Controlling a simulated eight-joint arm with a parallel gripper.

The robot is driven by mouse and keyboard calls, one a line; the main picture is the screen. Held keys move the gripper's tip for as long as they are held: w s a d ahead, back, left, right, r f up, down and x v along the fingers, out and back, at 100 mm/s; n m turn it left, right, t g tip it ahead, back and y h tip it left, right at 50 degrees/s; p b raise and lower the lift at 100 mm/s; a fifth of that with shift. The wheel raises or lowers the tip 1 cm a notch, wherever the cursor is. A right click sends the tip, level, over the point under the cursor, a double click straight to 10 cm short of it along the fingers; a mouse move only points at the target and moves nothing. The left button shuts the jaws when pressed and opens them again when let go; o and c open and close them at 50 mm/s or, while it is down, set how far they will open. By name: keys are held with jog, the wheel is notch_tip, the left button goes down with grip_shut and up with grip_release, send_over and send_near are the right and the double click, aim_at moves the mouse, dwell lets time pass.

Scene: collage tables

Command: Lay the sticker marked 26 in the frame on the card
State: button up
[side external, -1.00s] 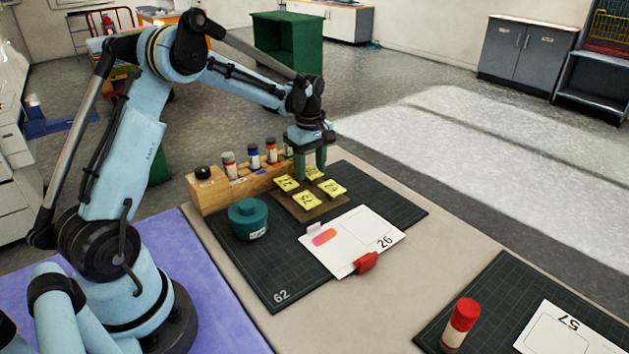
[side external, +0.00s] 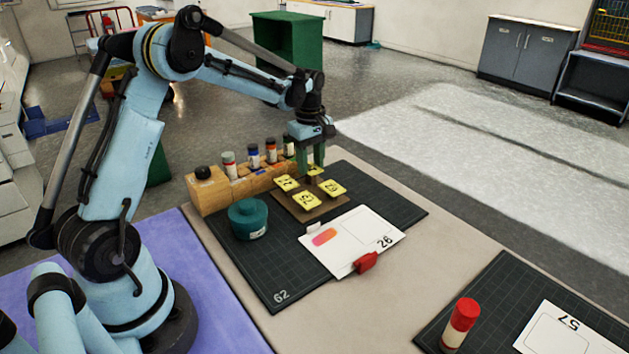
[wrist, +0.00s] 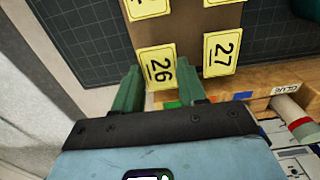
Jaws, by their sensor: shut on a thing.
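The yellow sticker marked 26 (wrist: 158,66) is between the fingers of my gripper (wrist: 160,78), which is shut on it near one end. In the side view my gripper (side external: 313,160) is just above the far corner of the brown board (side external: 322,211), with the sticker (side external: 315,171) partly hidden under the fingers. The white card (side external: 345,258), printed 26, lies nearer the camera on the dark mat. It has an outlined empty frame (side external: 370,226), a pink-orange patch and a red clip (side external: 366,262).
Sticker 27 (wrist: 223,52) and two other yellow stickers lie on the board. A wooden rack (side external: 209,196) of bottles stands behind, and a teal pot (side external: 248,220) at left. A red-capped tube (side external: 460,325) and card 57 (side external: 570,335) are on another mat.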

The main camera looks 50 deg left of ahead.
aim_at(365, 226)
jog(key=shift+r, duration=1.9)
jog(key=d+m, duration=0.6)
jog(key=d, duration=0.1)
jog(key=w+d+m, duration=0.1)
jog(key=d+m, duration=0.2)
jog(key=shift+d+f, duration=0.25)
jog(key=d+m, duration=0.6)
jog(key=s+d+m, duration=0.1)
jog(key=d+m, duration=0.1)
jog(key=d, duration=0.1)
jog(key=shift+s+d+f+m, duration=0.1)
jog(key=shift+d+f+m, duration=0.05)
jog(key=shift+f+m, duration=0.2)
jog(key=shift+d+f+m, duration=0.1)
jog(key=shift+f+m, duration=0.15)
jog(key=shift+f, duration=2.1)
jog(key=shift+f, duration=0.85)
